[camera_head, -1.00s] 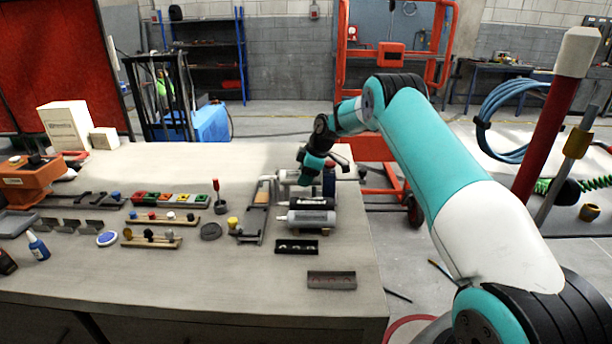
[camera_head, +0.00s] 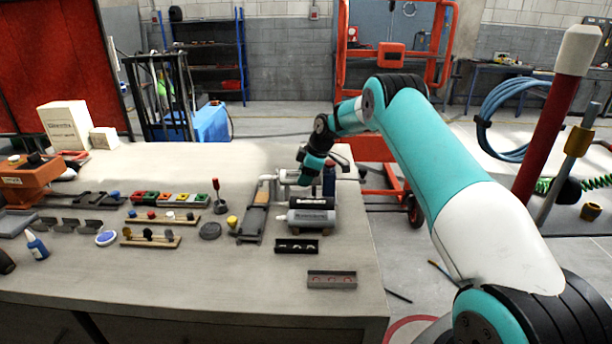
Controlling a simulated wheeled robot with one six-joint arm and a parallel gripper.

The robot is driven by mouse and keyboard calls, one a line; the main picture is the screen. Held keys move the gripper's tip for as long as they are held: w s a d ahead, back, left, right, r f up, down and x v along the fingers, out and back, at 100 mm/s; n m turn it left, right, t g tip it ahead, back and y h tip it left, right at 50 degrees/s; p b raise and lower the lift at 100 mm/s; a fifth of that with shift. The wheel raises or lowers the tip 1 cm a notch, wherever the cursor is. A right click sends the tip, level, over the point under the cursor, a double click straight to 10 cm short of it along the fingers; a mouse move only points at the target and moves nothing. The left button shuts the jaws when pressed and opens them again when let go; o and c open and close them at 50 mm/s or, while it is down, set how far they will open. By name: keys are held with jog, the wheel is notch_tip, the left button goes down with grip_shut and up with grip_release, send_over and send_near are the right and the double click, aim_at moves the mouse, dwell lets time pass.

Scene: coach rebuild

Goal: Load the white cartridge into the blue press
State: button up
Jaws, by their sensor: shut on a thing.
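My gripper (camera_head: 304,181) is at the back right of the workbench, pointing down and shut on a pale piece that looks like the white cartridge (camera_head: 288,177). The arm's end and fingers hide part of it, and its exact contact with things below is too small to tell. A dark blue upright part (camera_head: 329,178), which seems to belong to the blue press, stands just right of my gripper. Most of the press is hidden or hard to make out.
A black cylinder (camera_head: 312,203) and a grey cylinder (camera_head: 312,217) lie in front of my gripper. A flat grey fixture (camera_head: 251,223) is to their left. Small trays (camera_head: 331,279) lie nearer. An orange device (camera_head: 32,182) stands far left.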

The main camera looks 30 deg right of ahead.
jog(key=shift+f, duration=0.15)
jog(key=o, duration=1.5)
jog(key=shift+r+p, duration=1.3)
jog(key=shift+r, duration=1.8)
